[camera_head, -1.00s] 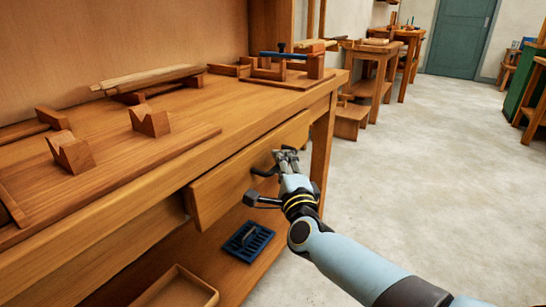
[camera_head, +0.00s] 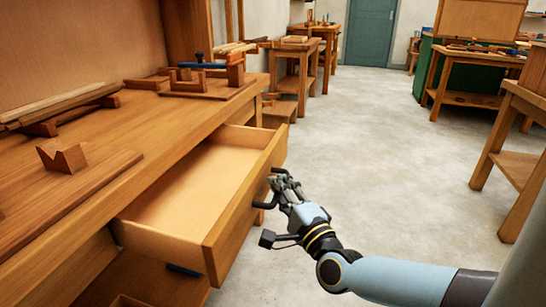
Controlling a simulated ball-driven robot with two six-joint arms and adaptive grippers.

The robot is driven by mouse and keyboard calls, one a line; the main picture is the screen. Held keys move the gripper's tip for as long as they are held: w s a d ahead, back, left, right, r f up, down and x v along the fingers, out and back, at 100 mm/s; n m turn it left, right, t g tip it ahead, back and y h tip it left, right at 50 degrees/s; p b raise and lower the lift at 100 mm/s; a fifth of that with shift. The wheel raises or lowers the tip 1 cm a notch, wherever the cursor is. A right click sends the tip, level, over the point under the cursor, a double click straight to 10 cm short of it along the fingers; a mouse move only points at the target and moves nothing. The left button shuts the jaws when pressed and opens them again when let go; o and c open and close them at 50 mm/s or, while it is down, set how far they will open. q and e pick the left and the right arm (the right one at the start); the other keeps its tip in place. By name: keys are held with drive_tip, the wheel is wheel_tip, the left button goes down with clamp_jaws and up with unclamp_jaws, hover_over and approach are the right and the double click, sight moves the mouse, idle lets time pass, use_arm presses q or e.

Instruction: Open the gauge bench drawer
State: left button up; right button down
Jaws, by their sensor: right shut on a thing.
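The gauge bench (camera_head: 150,132) runs along the left of the head view. Its drawer (camera_head: 245,205) stands well out from under the bench top, and its bare pale inside shows empty. A dark handle (camera_head: 262,205) is on the drawer's front. My right gripper (camera_head: 277,183) is at this handle and shut on it, with the fingers partly hiding it. My left gripper is not in view.
On the bench top lie a V-notched block (camera_head: 62,156), long wooden strips (camera_head: 60,103) and a jig with a blue bar (camera_head: 203,66). Open concrete floor (camera_head: 370,135) lies right of the drawer. A wooden stand (camera_head: 518,165) is at the right edge.

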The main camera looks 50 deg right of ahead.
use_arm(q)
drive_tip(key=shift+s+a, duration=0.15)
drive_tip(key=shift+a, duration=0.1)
use_arm(e)
drive_tip(key=shift+s+f, duration=0.15)
drive_tip(key=shift+f, duration=0.2)
drive_tip(key=c, duration=1.5)
unclamp_jaws()
drive_tip(key=shift+o, duration=0.8)
drive_tip(key=shift+r, duration=0.15)
drive_tip(key=v, duration=1.1)
drive_tip(key=shift+s+a, duration=0.25)
drive_tip(key=shift+s, duration=0.1)
